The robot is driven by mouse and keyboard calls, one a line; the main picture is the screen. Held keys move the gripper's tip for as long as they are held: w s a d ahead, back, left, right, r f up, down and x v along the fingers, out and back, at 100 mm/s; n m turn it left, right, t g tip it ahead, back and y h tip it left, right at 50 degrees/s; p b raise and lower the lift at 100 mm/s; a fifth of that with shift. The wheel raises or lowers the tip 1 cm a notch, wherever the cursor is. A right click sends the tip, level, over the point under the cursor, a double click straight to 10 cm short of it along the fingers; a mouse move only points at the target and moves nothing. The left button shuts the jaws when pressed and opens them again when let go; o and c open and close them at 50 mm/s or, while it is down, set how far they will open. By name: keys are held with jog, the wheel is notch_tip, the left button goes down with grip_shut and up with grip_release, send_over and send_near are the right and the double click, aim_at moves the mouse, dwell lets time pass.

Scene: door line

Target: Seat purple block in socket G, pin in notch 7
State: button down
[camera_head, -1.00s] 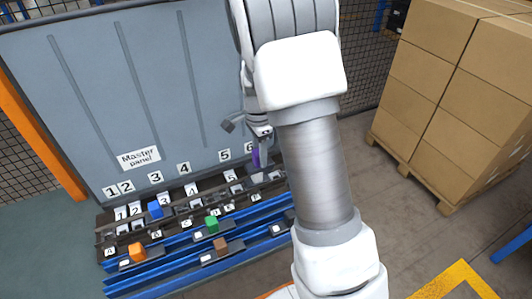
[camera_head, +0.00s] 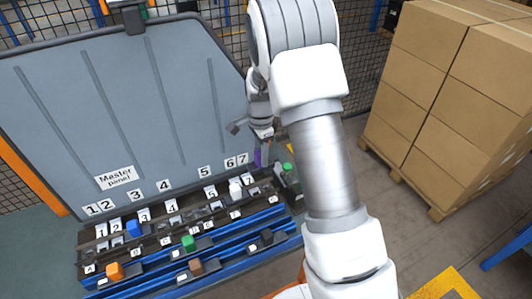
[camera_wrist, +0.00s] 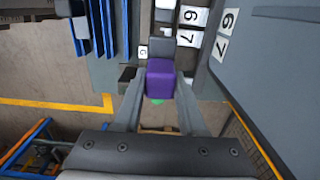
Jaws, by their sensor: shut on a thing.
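The purple block (camera_wrist: 160,80) is between the two fingers of my gripper (camera_wrist: 160,88) in the wrist view. In the head view the purple block (camera_head: 258,157) shows as a small sliver under my gripper (camera_head: 262,140), above the right end of the rack (camera_head: 160,233). The rack's number 7 label (camera_head: 248,181) is close by, below and left of the block. A small letter label, likely G (camera_wrist: 143,50), lies ahead of the block in the wrist view. The block's pin and the inside of the socket are not visible.
The grey master panel (camera_head: 110,110) rises behind. Stacked cartons (camera_head: 450,100) stand at the right.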

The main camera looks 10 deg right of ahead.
aim_at(262, 169)
jog(key=shift+w+d, duration=0.15)
jog(key=shift+f+b, duration=2.05)
jog(key=shift+f, duration=1.2)
jog(key=shift+r+p, duration=0.15)
jog(key=shift+p, duration=1.05)
jog(key=shift+p, duration=0.45)
jog(key=shift+f, duration=0.25)
jog(key=shift+f+b, duration=1.55)
jog(key=shift+f, duration=1)
jog(key=shift+c, duration=2)
grip_release()
